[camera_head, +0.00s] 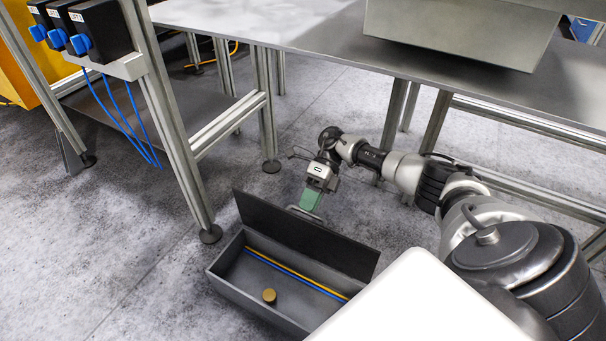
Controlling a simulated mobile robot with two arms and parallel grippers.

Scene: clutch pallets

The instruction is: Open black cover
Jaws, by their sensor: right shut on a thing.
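The black cover (305,236) stands raised along the far side of a dark grey box (243,293) on the floor. The box is open at the top. Inside it I see a yellow strip, a blue strip and a round brass-coloured piece (269,295). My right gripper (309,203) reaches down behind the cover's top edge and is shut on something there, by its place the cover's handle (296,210). The grip point is partly hidden by the cover. My left gripper is not in view.
A metal table (300,35) with a grey bin (455,35) stands behind. A frame with black boxes and blue connectors (82,43) stands at the left; its leg foot (210,235) is close to the box. The floor at the left is clear.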

